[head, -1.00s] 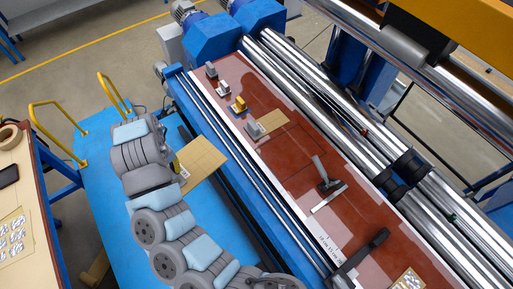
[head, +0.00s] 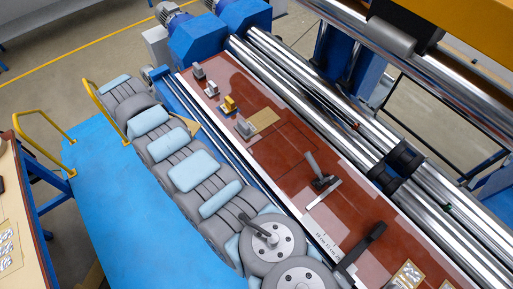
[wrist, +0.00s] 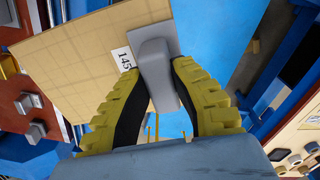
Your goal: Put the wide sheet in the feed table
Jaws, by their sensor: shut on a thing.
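The wide sheet is a tan, gridded sheet (wrist: 75,65) with a white label reading 145, on the left in the wrist view. My gripper (wrist: 157,70) has its yellow-and-black fingers shut on a grey block (wrist: 153,62) at the sheet's edge. In the head view only a small tan corner of the sheet (head: 190,131) shows past my arm, beside the table's blue side; my gripper is hidden there. The feed table (head: 290,160) is a long red-brown surface beside the rollers. It also shows at the left of the wrist view (wrist: 15,112).
On the feed table stand grey blocks (head: 245,128), a yellow block (head: 230,104), a small tan sheet (head: 264,119), a dark-handled tool (head: 318,172) and a black lever (head: 364,243). Chrome rollers (head: 300,92) run along its far side. Yellow handrails (head: 40,150) edge the blue platform (head: 100,205).

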